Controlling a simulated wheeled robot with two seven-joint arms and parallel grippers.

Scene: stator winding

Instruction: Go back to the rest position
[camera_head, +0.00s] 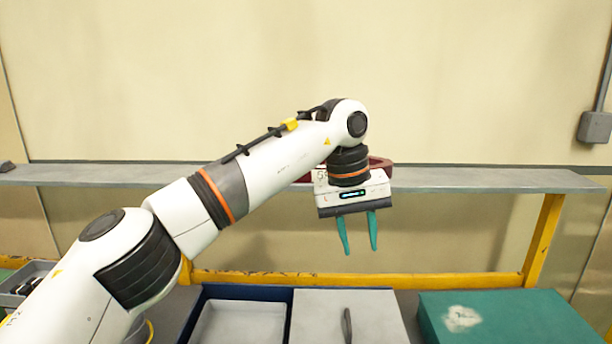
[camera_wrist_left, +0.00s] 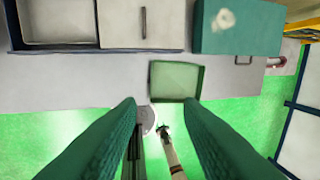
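My left gripper (camera_head: 360,249) hangs fingers down in front of the back shelf in the head view. Its two teal fingers are apart with nothing between them. In the left wrist view its fingers (camera_wrist_left: 158,108) flank the lower middle of the picture, also apart and empty. My left arm reaches in from the lower left and is raised above the table.
A grey shelf (camera_head: 470,179) on a yellow frame (camera_head: 540,240) runs behind. Below are a blue-rimmed bin (camera_head: 240,291), a grey lidded box (camera_head: 345,300) and a teal box (camera_head: 505,315). A green tray (camera_wrist_left: 175,81) lies on the grey table (camera_wrist_left: 70,82).

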